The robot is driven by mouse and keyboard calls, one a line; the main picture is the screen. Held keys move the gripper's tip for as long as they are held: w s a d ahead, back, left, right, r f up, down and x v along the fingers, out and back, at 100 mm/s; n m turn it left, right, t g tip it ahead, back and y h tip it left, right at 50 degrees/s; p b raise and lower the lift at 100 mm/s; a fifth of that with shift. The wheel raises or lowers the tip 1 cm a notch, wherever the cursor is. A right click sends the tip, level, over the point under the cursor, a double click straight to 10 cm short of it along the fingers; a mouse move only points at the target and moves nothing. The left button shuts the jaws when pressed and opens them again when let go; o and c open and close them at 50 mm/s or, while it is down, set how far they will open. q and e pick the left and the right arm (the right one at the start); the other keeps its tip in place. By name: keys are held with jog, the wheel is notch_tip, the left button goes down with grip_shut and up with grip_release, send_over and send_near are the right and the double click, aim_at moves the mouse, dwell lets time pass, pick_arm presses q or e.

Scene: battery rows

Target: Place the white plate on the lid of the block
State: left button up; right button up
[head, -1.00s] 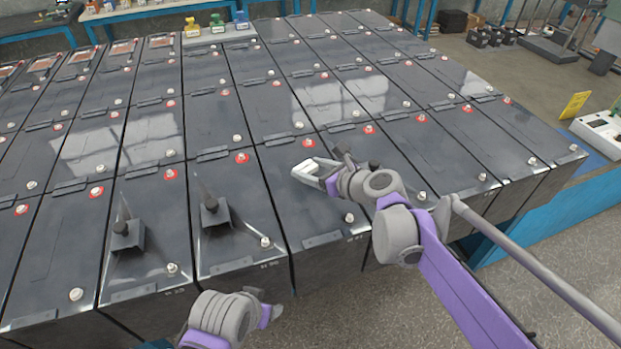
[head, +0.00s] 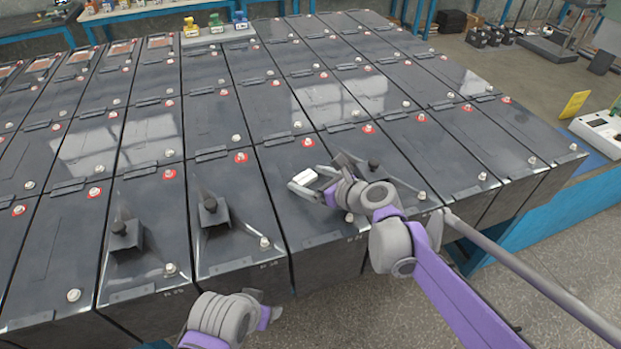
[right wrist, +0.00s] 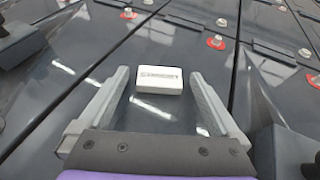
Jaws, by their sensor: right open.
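The white plate (head: 304,176) is a small flat white piece with dark lettering. It lies on the dark glossy lid of a block (head: 310,216) in the front row, right of the middle. In the right wrist view the plate (right wrist: 160,79) sits between and slightly beyond the fingertips, with a gap on each side. My right gripper (head: 308,180) is open, low over the same lid, and does not grip the plate. My left gripper (head: 266,309) is at the bottom of the head view in front of the blocks; its jaws are not clear.
Black square posts (head: 126,236) stand on the two lids to the left, and another dark post (head: 374,170) stands right of my right gripper. White terminal caps and red rings dot the lids. Yellow, green and blue items (head: 215,23) stand at the back.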

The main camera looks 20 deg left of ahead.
jog(key=shift+r, duration=0.25)
jog(key=v, duration=1.2)
jog(key=shift+f, duration=0.15)
jog(key=shift+d, duration=0.1)
